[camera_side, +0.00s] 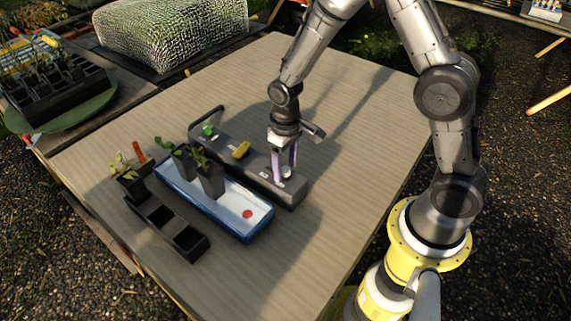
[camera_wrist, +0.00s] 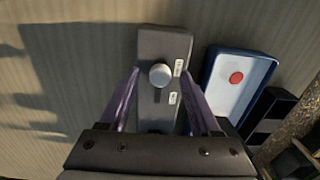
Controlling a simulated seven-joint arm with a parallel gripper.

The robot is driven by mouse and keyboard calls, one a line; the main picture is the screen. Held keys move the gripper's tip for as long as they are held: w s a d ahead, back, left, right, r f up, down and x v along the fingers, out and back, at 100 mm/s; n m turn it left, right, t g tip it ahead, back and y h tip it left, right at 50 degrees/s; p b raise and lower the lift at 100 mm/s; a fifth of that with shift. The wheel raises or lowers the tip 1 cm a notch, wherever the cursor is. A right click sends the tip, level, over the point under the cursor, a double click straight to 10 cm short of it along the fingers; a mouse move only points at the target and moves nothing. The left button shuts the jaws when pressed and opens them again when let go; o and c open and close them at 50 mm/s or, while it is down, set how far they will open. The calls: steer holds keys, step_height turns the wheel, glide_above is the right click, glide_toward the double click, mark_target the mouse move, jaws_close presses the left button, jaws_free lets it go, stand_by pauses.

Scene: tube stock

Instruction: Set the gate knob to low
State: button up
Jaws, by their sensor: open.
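The gate knob (camera_wrist: 161,74) is a round silver knob on top of a long dark grey control box (camera_wrist: 150,42). Two small white labels (camera_wrist: 178,68) sit beside it; their text is too small to read. In the side view the box (camera_side: 240,157) lies on the table, with the knob (camera_side: 287,173) near its right end. My gripper (camera_side: 285,173) points down over that end of the box. In the wrist view my gripper (camera_wrist: 162,73) is open, with its purple fingers on either side of the box and the knob between them. Contact with the knob cannot be told.
A blue-rimmed white tray (camera_side: 256,222) with a red dot and potted seedlings (camera_side: 208,175) stands beside the box. A black pot holder (camera_side: 165,217) is beyond it. A yellow part (camera_side: 241,149) and a green part (camera_side: 208,130) sit on the box. The table's right side (camera_side: 350,150) is clear.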

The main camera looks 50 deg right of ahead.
steer(key=shift+c, duration=0.2)
steer(key=c, duration=1)
jaws_close()
steer(key=shift+w, duration=0.1)
